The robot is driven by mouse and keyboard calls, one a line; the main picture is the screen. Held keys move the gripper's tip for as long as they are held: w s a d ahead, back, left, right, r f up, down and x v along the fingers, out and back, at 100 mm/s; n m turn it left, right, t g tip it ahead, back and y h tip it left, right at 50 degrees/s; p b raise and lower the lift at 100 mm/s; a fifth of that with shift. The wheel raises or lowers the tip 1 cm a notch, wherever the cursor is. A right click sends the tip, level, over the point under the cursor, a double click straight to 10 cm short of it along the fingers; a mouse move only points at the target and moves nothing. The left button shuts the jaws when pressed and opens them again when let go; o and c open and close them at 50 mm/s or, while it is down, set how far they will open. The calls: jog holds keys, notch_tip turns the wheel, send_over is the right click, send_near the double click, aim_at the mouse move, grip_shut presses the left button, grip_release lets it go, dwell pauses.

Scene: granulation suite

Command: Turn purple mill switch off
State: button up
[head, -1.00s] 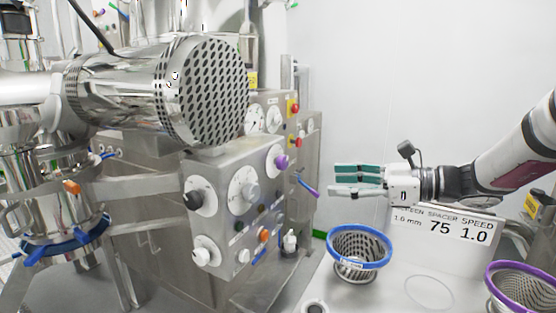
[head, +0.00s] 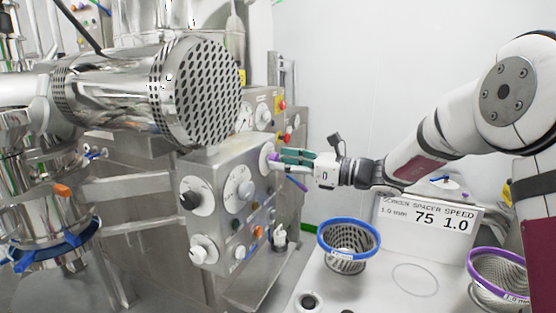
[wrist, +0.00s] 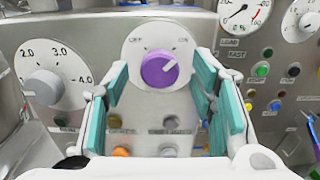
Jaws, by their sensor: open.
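The purple mill switch (wrist: 158,68) is a round knob on a white dial plate, between OFF at the left and ON at the right. Its pale pointer mark is toward ON. In the head view the purple switch (head: 273,158) is on the upper right of the steel control panel, partly hidden by my gripper. My gripper (head: 286,161) is open in front of it with teal finger pads. In the wrist view my gripper (wrist: 160,75) has one finger on each side of the knob, with visible gaps and nothing held.
A grey dial knob (wrist: 43,87) sits to the left of the switch. Orange (wrist: 121,152) and grey buttons are below. Another panel with gauges and buttons is at the right. A blue-rimmed basket (head: 349,238) stands below my arm. A perforated motor cover (head: 195,93) overhangs the panel.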

jog(key=shift+x, duration=0.95)
jog(key=c, duration=1.1)
jog(key=shift+c, duration=0.2)
